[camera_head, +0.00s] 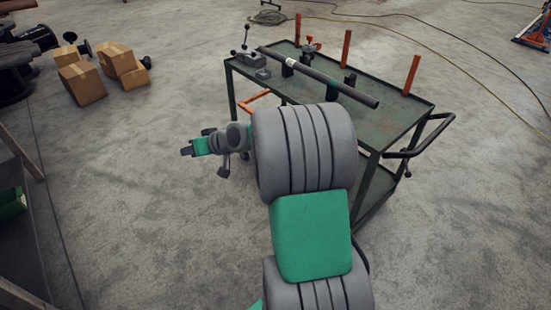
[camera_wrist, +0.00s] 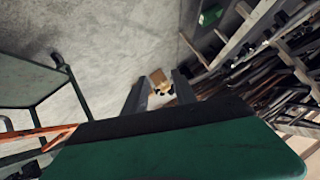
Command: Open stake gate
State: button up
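A green metal cart (camera_head: 400,105) stands right of centre with several upright orange stakes (camera_head: 346,48) along its top. An orange bar (camera_head: 252,99) sticks out low at the cart's left end; I cannot tell whether it is the stake gate. An orange bar also shows at the left of the wrist view (camera_wrist: 35,136). My gripper (camera_head: 186,151) is left of the cart and apart from it, partly behind my arm. In the wrist view its two fingers (camera_wrist: 160,90) stand apart with nothing between them. My arm hides part of the cart's front.
A dark flanged pipe (camera_head: 325,78) lies on supports on the cart, beside a grey clamp (camera_head: 250,62). A black handle (camera_head: 425,140) juts from the cart's right. Cardboard boxes (camera_head: 82,82) sit far left. A rack of pipes (camera_wrist: 275,75) is at right in the wrist view. Floor between is clear.

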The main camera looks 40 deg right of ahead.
jog(key=w+d+f+m+t+b, duration=0.3)
jog(key=d+f+t+b, duration=0.1)
jog(key=d+f, duration=0.65)
jog(key=s+d+f+m+t+h+b, duration=0.3)
jog(key=s+d+m+h, duration=0.2)
jog(key=d, duration=0.5)
jog(key=s+d+f+m+t+h+b, duration=0.25)
jog(key=s+d+m+h, duration=0.2)
jog(key=d, duration=0.65)
jog(key=shift+m+g, duration=0.25)
jog(key=x, duration=0.7)
jog(key=shift+w+a+f, duration=0.1)
jog(key=shift+w+f, duration=0.15)
jog(key=shift+c, duration=0.5)
grip_shut()
